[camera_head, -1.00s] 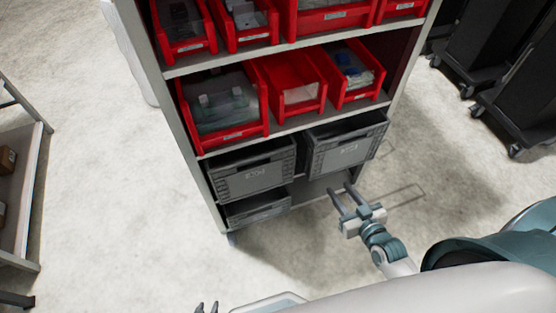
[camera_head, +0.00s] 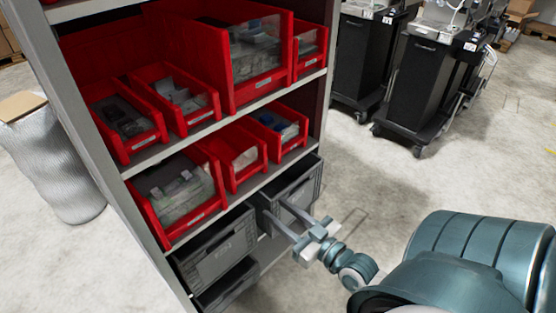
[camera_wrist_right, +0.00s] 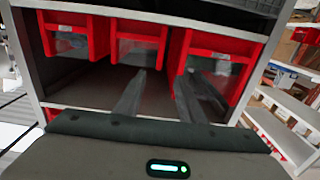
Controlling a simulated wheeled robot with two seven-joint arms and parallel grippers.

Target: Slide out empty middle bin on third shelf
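The middle red bin (camera_head: 222,148) sits on the lower red-bin shelf between a wide red bin (camera_head: 203,212) with packages on the left and a red bin (camera_head: 284,146) with blue items on the right. It has a clear front window, and I see no items in it. My right gripper (camera_head: 274,206) is open, its two fingers apart with nothing between them. In the head view it lies below the middle bin, its fingertips overlapping the right grey crate (camera_head: 297,186); I cannot tell whether they touch. The right wrist view shows the spread fingers (camera_wrist_right: 158,82) against red bins (camera_wrist_right: 98,36). My left gripper is not in view.
Another grey crate (camera_head: 222,252) stands left of the right one, below the red bins. More red bins fill the shelf above. Black carts (camera_head: 425,70) stand at the back right. A wrapped cylinder (camera_head: 50,160) is at the left.

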